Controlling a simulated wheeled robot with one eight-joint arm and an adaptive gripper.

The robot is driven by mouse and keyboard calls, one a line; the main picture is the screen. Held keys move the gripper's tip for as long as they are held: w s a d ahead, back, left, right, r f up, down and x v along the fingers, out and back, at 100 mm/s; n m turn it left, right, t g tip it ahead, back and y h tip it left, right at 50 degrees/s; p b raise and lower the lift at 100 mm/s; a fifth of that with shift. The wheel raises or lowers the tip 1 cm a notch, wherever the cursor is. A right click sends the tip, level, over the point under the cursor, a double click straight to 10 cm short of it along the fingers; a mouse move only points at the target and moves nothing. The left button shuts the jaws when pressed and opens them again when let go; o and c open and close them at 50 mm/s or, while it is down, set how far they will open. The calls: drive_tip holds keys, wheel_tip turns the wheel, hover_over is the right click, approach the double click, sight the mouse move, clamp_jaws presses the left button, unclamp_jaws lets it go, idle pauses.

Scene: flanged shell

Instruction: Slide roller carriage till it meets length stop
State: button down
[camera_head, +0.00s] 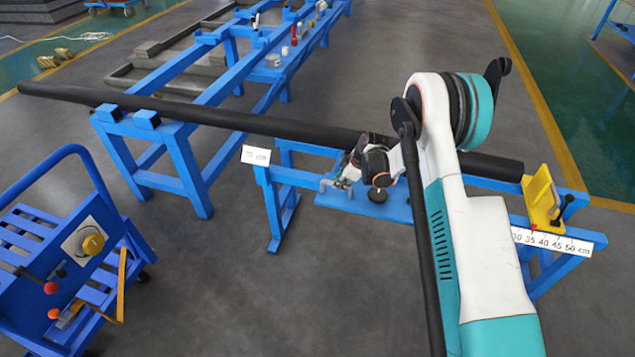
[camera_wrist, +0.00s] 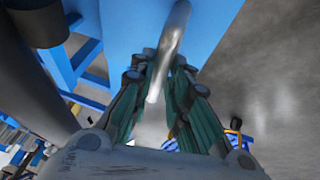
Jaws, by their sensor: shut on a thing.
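The roller carriage, seemingly the blue plate (camera_head: 385,207) with a dark knob, sits under the long black pipe (camera_head: 270,124). My gripper (camera_head: 346,178) is at its left end, partly hidden by my arm. In the wrist view my gripper (camera_wrist: 158,95) is shut on a shiny metal bar handle (camera_wrist: 172,45) over a blue surface. The yellow length stop (camera_head: 540,196) stands on the rail at the right, with a red pointer near 35 on the scale (camera_head: 570,242). The pipe's right end is close to the stop; I cannot tell whether they touch. The carriage plate's right side is hidden.
A blue stand (camera_head: 165,128) bears the pipe at the left. A blue cart (camera_head: 70,255) with a yellow knob stands at front left. A long blue frame (camera_head: 225,75) with small items runs behind. Middle floor is clear.

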drive_tip(key=s+d, duration=0.1)
drive_tip(key=d, duration=0.1)
drive_tip(key=s+d, duration=0.1)
drive_tip(key=d, duration=0.2)
drive_tip(key=s+d, duration=0.1)
drive_tip(key=d, duration=0.2)
drive_tip(key=shift+d, duration=0.1)
drive_tip(key=c, duration=1.5)
unclamp_jaws()
drive_tip(key=shift+c, duration=0.2)
drive_tip(key=shift+r, duration=0.1)
drive_tip(key=v, duration=1.1)
drive_tip(key=shift+r, duration=0.35)
drive_tip(key=shift+s+d, duration=0.1)
drive_tip(key=shift+d, duration=0.05)
